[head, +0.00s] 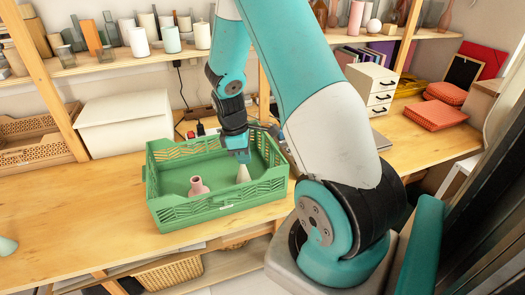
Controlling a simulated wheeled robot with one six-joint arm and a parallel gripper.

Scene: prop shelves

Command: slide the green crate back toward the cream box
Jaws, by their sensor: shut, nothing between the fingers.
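The green crate (224,206) stands on the wooden table, its front side close to the table's front edge. Inside it are a small pink vase (198,187) and a pale cone (243,174). The cream box (122,126), with a lid, stands behind and to the left of the crate, against the back wall. My gripper (243,157) points down at the crate's right half, above the pale cone. Its fingers are shut and hold nothing. I cannot tell whether it touches the crate.
A power strip (199,132) with plugs lies behind the crate. A wicker tray (35,145) sits left of the cream box. White drawers (372,88) stand to the right behind my arm.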

